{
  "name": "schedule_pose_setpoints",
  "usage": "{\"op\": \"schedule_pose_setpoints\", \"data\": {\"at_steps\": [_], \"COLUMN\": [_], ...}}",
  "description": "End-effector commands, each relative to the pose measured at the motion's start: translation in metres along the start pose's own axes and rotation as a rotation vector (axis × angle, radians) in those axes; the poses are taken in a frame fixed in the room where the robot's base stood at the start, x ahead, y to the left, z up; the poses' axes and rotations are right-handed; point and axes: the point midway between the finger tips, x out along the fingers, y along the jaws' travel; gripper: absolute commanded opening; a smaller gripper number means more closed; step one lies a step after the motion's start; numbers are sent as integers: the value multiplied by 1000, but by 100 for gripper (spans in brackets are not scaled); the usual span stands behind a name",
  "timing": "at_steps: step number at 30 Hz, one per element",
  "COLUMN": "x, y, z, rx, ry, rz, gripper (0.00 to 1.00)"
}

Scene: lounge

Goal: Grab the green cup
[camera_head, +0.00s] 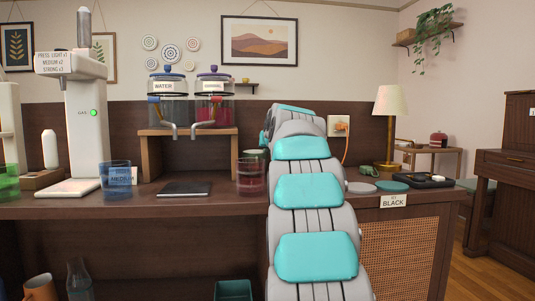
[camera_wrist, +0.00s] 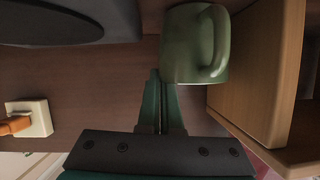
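The green cup (camera_wrist: 190,48) shows in the wrist view just beyond my fingers, with its handle on the right. My gripper (camera_wrist: 161,80) has its dark green fingers nearly together, with a thin gap between them. The left finger lies along the outside of the cup's left edge. The right fingertip is hidden at the near rim, and the fingers look shut on the cup wall. In the head view a small part of the green cup (camera_head: 256,154) shows left of my arm, which hides my gripper.
A wooden riser (camera_wrist: 258,72) stands close beside the cup's handle. It bears two drink dispensers (camera_head: 190,92) in the head view. A reddish glass (camera_head: 251,178) stands in front of the cup. A lamp (camera_head: 390,110) and a black tray (camera_head: 425,182) are to the right.

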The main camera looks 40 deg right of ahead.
Motion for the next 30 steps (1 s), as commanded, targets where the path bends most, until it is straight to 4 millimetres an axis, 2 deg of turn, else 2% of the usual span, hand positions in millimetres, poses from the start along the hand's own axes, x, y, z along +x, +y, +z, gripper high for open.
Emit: {"op": "schedule_pose_setpoints", "data": {"at_steps": [30], "x": [-28], "y": [-8], "z": [-64], "rx": [0], "ry": [10], "rz": [-1], "gripper": [0]}}
